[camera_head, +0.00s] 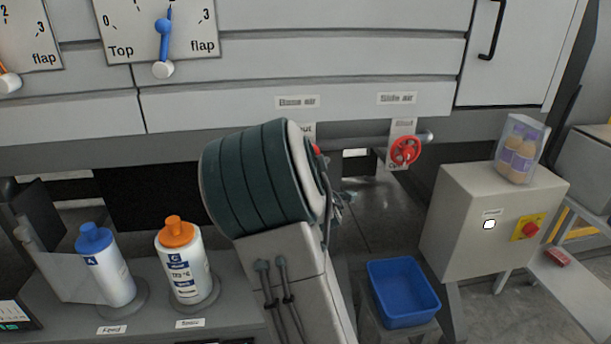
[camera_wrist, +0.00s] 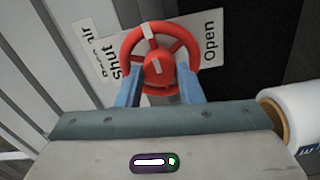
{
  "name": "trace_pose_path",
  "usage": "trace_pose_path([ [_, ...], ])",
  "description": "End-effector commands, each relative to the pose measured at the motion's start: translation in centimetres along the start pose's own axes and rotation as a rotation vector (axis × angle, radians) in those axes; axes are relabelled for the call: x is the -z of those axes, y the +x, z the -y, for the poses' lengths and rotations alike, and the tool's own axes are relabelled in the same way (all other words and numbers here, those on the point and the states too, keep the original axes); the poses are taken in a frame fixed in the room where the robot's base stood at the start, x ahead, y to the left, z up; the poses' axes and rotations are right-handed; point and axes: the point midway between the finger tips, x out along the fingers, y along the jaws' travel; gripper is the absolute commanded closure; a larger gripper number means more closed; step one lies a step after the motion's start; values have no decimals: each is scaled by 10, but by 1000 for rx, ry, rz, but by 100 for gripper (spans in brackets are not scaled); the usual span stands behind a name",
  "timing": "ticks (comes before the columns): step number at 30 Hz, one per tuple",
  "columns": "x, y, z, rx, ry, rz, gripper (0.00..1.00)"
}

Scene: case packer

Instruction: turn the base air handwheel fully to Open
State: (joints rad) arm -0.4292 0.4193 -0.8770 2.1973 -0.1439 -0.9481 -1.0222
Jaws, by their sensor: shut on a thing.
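The red base air handwheel (camera_wrist: 158,60) is at the top centre of the wrist view, in front of a white plate marked Shut (camera_wrist: 108,62) on the left and Open (camera_wrist: 210,42) on the right. A white mark on its rim is at the top, slightly left. My gripper (camera_wrist: 159,78) has its two blue fingers on either side of the wheel's hub and is shut on the wheel. In the head view my arm covers most of this wheel; only a red sliver (camera_head: 316,149) shows below the Base air label (camera_head: 297,102).
A second red handwheel (camera_head: 405,150) sits to the right under a similar label. A blue bin (camera_head: 403,292) is below. Two bottles (camera_head: 106,265) (camera_head: 184,262) stand at left.

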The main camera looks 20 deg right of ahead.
Motion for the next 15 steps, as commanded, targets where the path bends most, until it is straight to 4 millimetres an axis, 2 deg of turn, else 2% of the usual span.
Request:
trace_pose_path([
  [1, -1, 0, 5, -4, 48, -2, 89],
  [15, -1, 0, 6, -4, 493, -2, 89],
])
